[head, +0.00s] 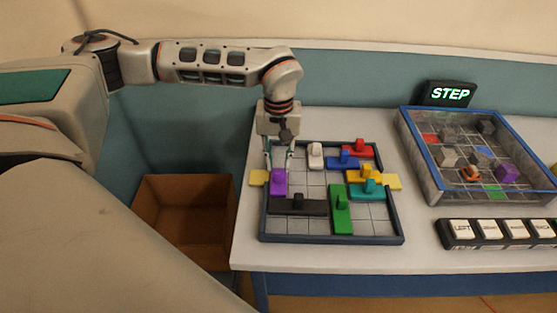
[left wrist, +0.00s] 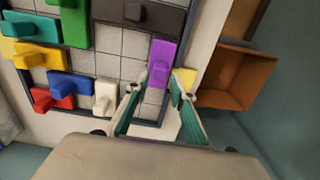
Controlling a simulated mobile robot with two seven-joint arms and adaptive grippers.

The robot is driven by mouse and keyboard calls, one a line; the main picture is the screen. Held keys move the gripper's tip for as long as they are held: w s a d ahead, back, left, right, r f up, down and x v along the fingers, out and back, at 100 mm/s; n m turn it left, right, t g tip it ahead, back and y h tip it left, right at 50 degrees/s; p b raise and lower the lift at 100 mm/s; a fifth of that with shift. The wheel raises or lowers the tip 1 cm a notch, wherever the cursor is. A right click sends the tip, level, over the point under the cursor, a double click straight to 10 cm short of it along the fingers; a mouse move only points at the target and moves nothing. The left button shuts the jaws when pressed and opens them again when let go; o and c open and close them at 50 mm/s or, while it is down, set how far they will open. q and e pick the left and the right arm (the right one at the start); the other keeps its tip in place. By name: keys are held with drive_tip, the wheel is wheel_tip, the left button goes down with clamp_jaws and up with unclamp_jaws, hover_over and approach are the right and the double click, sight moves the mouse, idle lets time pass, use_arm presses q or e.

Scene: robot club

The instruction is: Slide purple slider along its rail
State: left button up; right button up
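The purple slider (head: 279,183) lies at the left edge of the puzzle board (head: 330,240), beside the left yellow tab (head: 258,178). It also shows in the left wrist view (left wrist: 164,52), with its raised knob toward the gripper. My left gripper (head: 279,160) points down at the far end of the slider. In the left wrist view my left gripper (left wrist: 164,82) has its fingers spread, one on each side of the slider's near end, with gaps visible. Whether the fingertips reach down to knob height is hard to tell. My right gripper is in neither view.
The board also holds white (head: 316,155), blue (head: 343,160), red (head: 358,150), yellow (head: 362,174), teal (head: 368,189), green (head: 341,212) and black (head: 297,206) sliders. An open brown box (head: 190,183) stands left of the table. A clear-walled case (head: 440,190) and key row (head: 495,233) are right.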

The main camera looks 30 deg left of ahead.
sight(278, 171)
use_arm(q)
drive_tip(key=shift+f, duration=0.1)
drive_tip(key=shift+f+b, duration=0.45)
drive_tip(key=shift+f, duration=1.5)
drive_tip(key=shift+p, duration=0.4)
clamp_jaws()
